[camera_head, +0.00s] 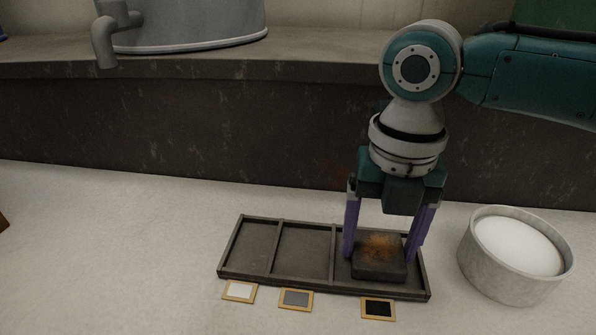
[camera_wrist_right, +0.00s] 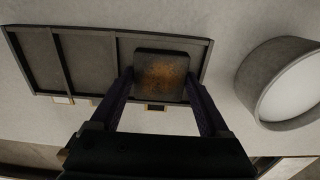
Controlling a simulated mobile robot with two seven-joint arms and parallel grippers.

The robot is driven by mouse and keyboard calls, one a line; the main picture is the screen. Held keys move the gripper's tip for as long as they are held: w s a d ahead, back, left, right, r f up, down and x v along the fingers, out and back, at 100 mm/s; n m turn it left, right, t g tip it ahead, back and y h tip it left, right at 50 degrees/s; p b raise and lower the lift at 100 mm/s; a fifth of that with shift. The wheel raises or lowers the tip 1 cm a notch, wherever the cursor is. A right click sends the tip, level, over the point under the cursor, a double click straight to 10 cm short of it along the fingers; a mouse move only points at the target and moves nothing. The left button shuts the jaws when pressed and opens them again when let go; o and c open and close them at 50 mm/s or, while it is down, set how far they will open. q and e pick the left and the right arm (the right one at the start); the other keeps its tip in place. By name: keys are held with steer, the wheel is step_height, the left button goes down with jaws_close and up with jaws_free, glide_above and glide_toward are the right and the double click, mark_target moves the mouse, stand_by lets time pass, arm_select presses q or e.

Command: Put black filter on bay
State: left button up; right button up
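The black filter (camera_head: 379,267) is a dark square block with a rusty orange-brown patch on top. It is at the right compartment of the dark three-part tray (camera_head: 303,252), above the black label (camera_head: 377,308); I cannot tell if it rests fully on the floor. My right gripper (camera_head: 382,254) points down with its purple fingers on either side of the block. The wrist view shows the filter (camera_wrist_right: 161,76) between the right gripper's fingertips (camera_wrist_right: 160,78), very close to both; contact is unclear. My left gripper is not in view.
The left and middle compartments are empty. A white label (camera_head: 239,291) and a grey label (camera_head: 296,299) lie in front of them. A round bowl with white contents (camera_head: 500,282) stands right of the tray. A dark ledge (camera_head: 180,120) runs behind. The counter left of the tray is clear.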

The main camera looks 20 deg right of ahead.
mark_target(379, 249)
steer(key=shift+o, duration=0.7)
step_height(379, 249, up, 12)
steer(key=p, duration=0.5)
steer(key=shift+r, duration=0.2)
